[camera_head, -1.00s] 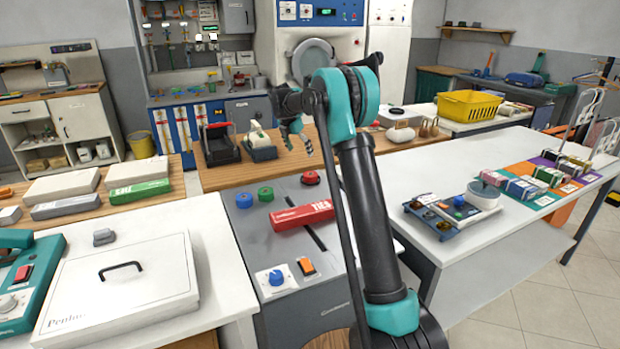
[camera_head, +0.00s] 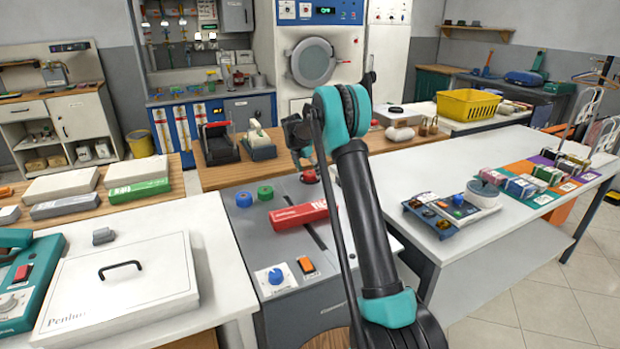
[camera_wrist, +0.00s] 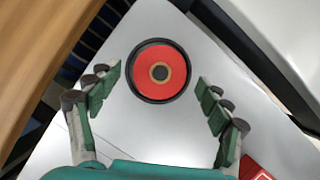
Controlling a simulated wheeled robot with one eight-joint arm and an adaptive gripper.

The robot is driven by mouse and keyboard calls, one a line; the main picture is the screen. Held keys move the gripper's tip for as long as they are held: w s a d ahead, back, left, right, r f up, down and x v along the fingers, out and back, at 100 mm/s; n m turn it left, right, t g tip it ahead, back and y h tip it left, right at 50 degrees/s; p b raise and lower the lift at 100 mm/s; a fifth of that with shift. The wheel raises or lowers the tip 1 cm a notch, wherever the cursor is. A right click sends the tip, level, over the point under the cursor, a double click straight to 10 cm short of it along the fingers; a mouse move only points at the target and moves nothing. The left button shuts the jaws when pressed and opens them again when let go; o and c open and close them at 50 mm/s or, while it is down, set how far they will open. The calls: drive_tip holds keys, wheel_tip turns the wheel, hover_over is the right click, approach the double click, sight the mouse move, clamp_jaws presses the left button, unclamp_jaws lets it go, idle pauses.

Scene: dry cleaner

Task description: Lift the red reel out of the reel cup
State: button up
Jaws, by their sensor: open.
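The red reel (camera_wrist: 161,72) lies flat in the wrist view, a red disc with a tan ring and dark centre. The black rim of the reel cup (camera_wrist: 160,101) surrounds it. In the head view the red reel (camera_head: 309,176) shows small on the grey machine top, behind my arm. My gripper (camera_wrist: 160,78) is open and empty above it. One green-padded finger is on each side of the reel, apart from it in the picture. In the head view my gripper (camera_head: 303,160) points down over the reel, partly hidden by my arm.
A blue reel (camera_head: 244,200) and a green reel (camera_head: 265,193) sit to the left on the same machine top. A red box (camera_head: 298,215) lies in front of the red reel; its corner shows in the wrist view (camera_wrist: 254,169). A wooden counter (camera_head: 270,165) runs behind.

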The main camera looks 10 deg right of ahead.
drive_tip(key=shift+w+f, duration=0.1)
drive_tip(key=shift+f, duration=0.3)
drive_tip(key=c, duration=1.2)
drive_tip(key=shift+r, duration=0.1)
drive_tip(key=shift+c, duration=0.2)
